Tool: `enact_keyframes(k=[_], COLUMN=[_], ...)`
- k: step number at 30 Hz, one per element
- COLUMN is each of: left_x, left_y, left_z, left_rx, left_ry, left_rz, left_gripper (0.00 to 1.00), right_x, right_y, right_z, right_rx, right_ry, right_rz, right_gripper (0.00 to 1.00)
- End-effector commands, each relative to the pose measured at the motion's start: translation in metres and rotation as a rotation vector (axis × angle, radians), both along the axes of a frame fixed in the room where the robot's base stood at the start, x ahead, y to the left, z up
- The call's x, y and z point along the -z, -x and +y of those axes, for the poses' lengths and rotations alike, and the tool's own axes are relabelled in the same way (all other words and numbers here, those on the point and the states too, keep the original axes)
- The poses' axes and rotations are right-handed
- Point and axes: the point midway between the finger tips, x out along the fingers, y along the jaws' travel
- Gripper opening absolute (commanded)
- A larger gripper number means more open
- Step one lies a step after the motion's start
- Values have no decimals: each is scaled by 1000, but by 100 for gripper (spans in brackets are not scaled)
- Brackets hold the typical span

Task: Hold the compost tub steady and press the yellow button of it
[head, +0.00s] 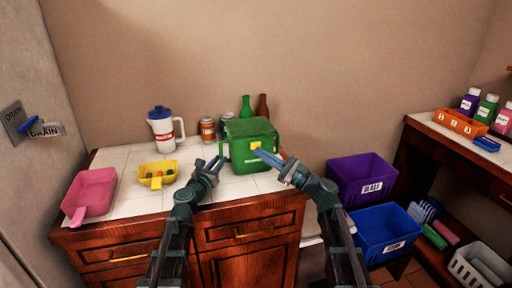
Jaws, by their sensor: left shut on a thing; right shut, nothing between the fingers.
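The green compost tub (250,159) stands upright on the white-tiled counter, its lid down. Its yellow button (256,145) is on the upper front. My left gripper (217,163) is at the tub's left side, shut on the tub's left handle (223,151). My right gripper (261,154) is shut and empty, its tips in front of the tub just below the yellow button. I cannot tell whether the tips touch the tub, and they may cover a little of the button's lower edge.
A white pitcher (163,132), two cans, a green bottle (246,105) and a brown bottle (262,106) stand behind. A yellow scoop (157,173) and a pink scoop (92,192) lie left. Purple (345,178) and blue (369,239) bins stand right, below counter height.

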Motion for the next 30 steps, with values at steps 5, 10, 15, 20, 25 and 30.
enact_keyframes(k=[5, 10, 15, 20, 25, 30], left_x=[1, 1, 1, 1, 1, 1], left_y=[0, 0, 0, 0, 0, 0], left_z=[-1, -1, -1, -1, -1, -1], left_rx=[2, 2, 2, 2, 1, 1], left_ry=[-3, -3, -3, -3, -3, -3], left_rz=[0, 0, 0, 0, 0, 0], left_gripper=[0, 0, 0, 0, 0, 0], right_x=[0, 0, 0, 0, 0, 1], right_y=[0, 0, 0, 0, -3, -9], right_z=[0, 0, 0, 0, 1, 3], right_rx=[0, 0, 0, 0, 0, 0], right_ry=[0, 0, 0, 0, 0, 1], right_rz=[0, 0, 0, 0, 0, 1], right_gripper=[0, 0, 0, 0, 0, 0])
